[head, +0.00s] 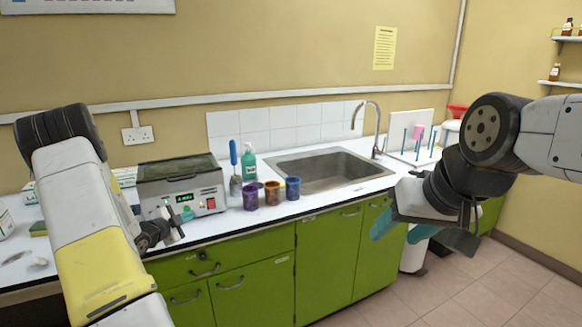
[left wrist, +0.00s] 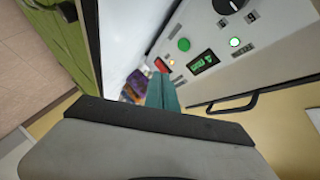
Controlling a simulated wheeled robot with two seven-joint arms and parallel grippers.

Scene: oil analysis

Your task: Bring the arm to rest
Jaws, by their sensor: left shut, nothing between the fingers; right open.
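My left gripper (head: 186,215) is in front of the grey heating device (head: 180,172) on the counter. Its teal fingers (left wrist: 165,93) are shut and empty in the left wrist view, close to the device's front panel (left wrist: 215,50). The panel has a green display, a green button, a black knob and a red switch (head: 212,198). Whether the fingers touch the panel cannot be told. My right gripper (head: 404,232) is open and empty, its teal fingers apart, in front of the green cabinets at the right. Part of it is hidden by its own wrist.
Purple, brown and blue cups (head: 271,193) stand right of the device, with a green bottle (head: 249,162) behind. A sink (head: 330,170) and a peg rack (head: 408,135) are farther right. Green cabinets (head: 240,278) lie below the white counter. Open floor is at the lower right.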

